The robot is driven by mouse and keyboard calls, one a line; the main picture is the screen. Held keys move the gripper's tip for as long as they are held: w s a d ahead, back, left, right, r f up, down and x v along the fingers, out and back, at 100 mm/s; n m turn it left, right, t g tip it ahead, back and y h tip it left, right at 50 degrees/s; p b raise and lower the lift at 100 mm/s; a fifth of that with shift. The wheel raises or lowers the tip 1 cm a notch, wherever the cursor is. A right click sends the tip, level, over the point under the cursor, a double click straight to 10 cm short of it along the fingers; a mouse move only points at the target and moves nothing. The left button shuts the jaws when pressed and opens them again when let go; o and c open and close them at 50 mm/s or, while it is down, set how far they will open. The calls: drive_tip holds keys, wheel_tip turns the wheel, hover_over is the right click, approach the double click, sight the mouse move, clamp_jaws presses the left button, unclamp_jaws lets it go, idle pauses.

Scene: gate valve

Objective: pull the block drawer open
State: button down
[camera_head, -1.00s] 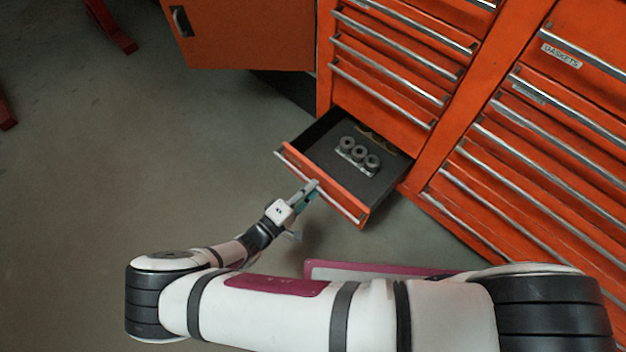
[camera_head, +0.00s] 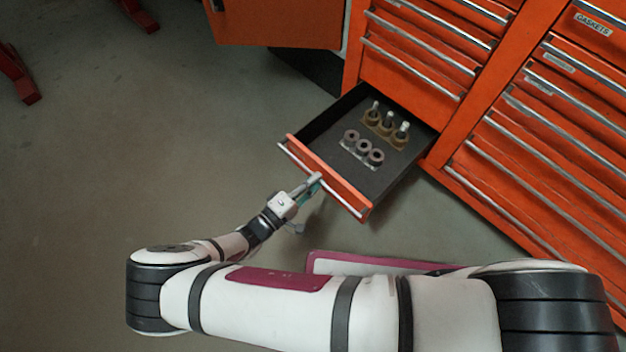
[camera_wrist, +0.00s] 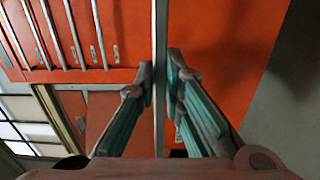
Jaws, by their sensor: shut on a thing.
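The open drawer (camera_head: 392,165) is the bottom one of the orange cabinet's left column in the head view. It has a dark floor, an orange front and a silver bar handle (camera_head: 347,207). Inside, a row of grey rings (camera_head: 363,147) sits nearer the front, and a row of brass-coloured pieces with pale stems (camera_head: 388,123) sits behind. My gripper (camera_head: 314,181) is at the middle of the drawer front, shut on the handle. In the wrist view the bar (camera_wrist: 160,75) runs between the teal-padded fingers (camera_wrist: 160,88).
Closed drawers (camera_head: 425,62) rise above the open one. Another column of closed drawers (camera_head: 560,130) stands to the right, with a gaskets label. An orange panel (camera_head: 275,20) is at the top. Grey floor (camera_head: 130,150) is clear to the left.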

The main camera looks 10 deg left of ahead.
drive_tip(key=c, duration=1.7)
unclamp_jaws()
